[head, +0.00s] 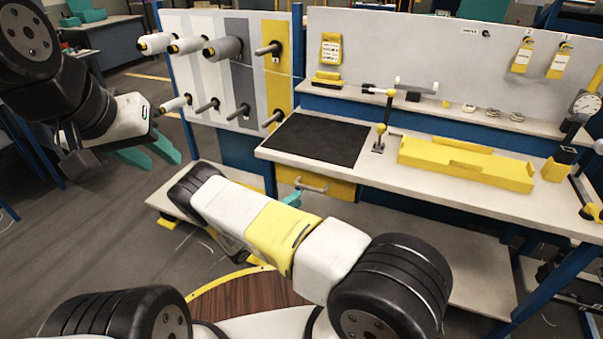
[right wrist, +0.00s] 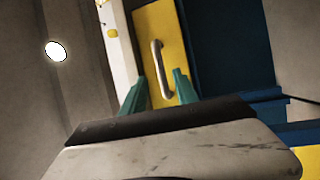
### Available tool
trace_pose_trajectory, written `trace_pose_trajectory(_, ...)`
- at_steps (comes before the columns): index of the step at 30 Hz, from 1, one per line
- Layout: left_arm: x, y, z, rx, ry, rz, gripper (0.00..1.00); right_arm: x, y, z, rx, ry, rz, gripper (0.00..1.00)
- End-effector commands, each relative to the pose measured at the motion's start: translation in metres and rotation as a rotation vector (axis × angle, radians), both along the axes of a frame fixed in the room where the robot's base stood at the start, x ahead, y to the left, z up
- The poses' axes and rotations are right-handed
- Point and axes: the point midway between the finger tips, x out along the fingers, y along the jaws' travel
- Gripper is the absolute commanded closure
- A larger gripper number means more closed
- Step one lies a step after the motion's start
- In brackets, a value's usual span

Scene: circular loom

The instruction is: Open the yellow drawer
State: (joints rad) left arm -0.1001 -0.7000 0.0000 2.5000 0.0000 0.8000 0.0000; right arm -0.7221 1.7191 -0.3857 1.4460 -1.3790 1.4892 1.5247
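The yellow drawer (head: 343,191) sits under the left part of the workbench top, its front looking flush with the bench. Its grey bar handle (head: 311,187) is on the front. In the right wrist view, the drawer (right wrist: 172,22) and its handle (right wrist: 161,68) appear ahead of my right gripper (right wrist: 158,90). Its teal fingers are apart, one toward each side of the handle's near end; I cannot tell whether they touch it. In the head view my arm mostly hides this gripper (head: 293,198). My left gripper (head: 150,152) is open and empty, away from the bench at left.
A black mat (head: 318,139) lies on the bench above the drawer. A yellow tray (head: 465,163) and a small stand (head: 379,138) are further right. A spool rack (head: 226,70) stands at left. A lower shelf (head: 460,262) runs under the bench.

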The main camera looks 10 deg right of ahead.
Motion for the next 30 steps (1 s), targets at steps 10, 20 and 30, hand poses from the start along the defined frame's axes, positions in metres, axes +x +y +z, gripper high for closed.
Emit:
trace_pose_trajectory(10, 0.0, 0.0, 0.0, 0.0, 0.0, 0.0, 0.64, 0.027, -0.035, 0.007, -0.01, 0.003, 0.016, 0.64)
trace_pose_trajectory(20, 0.0, 0.0, 0.0, 0.0, 0.0, 0.0, 0.64, 0.045, -0.062, 0.012, -0.01, 0.005, 0.018, 0.64)
trace_pose_trajectory(30, 0.0, 0.0, 0.0, 0.0, 0.0, 0.0, 0.64, 0.045, -0.063, 0.012, -0.009, 0.005, 0.017, 0.8)
